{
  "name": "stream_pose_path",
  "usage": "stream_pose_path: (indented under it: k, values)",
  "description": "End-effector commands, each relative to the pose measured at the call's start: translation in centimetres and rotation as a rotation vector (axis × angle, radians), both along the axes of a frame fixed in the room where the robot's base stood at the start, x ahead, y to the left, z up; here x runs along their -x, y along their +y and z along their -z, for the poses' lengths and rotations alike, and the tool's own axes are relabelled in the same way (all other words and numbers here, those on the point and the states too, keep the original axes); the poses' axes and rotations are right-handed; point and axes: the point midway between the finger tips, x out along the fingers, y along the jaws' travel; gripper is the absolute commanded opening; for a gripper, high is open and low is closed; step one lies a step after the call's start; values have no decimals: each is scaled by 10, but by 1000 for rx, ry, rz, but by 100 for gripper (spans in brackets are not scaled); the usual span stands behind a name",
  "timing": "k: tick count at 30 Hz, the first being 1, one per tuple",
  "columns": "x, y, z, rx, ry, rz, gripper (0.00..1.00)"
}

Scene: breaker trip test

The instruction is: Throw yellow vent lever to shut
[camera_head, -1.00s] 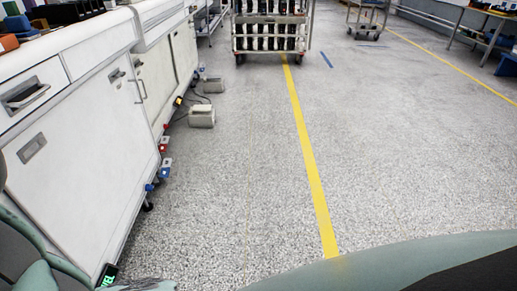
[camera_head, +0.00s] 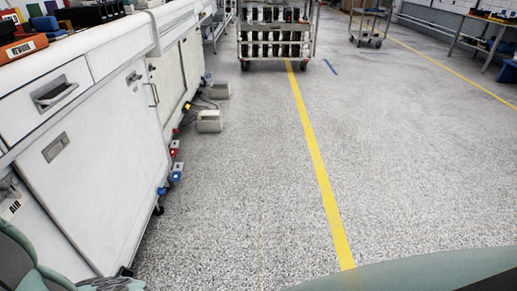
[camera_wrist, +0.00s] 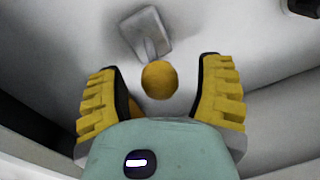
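A round yellow knob (camera_wrist: 160,80), which looks like the end of the yellow vent lever, shows in the wrist view. It sits in front of a grey plate (camera_wrist: 148,33) on a pale surface. My gripper (camera_wrist: 160,88) is open, with its two yellow ridged fingers to the left and right of the knob. A gap shows on both sides, and I see no contact. The lever's shaft is mostly hidden, and a second yellow patch shows low beside the left finger. I cannot make out the lever or my gripper in the head view.
White cabinets (camera_head: 95,150) with handles line the left side, with an "AIR" label (camera_head: 13,208) at lower left. Coloured plugs (camera_head: 175,172) and a pale box (camera_head: 209,121) are beside them. A loaded cart (camera_head: 275,40) stands ahead. The floor around the yellow line (camera_head: 318,165) is clear.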

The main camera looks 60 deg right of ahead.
Motion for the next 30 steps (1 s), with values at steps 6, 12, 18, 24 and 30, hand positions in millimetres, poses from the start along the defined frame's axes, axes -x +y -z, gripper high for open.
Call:
stream_pose_path:
  k: [6,12,18,24,30]
  values:
    - [0,0,0,0,0,-1,44]
    - [0,0,0,0,0,0,23]
    - [0,0,0,0,0,0,2]
    - [0,0,1,-1,-3,0,0]
    - [0,-2,7,-27,-40,3,0]
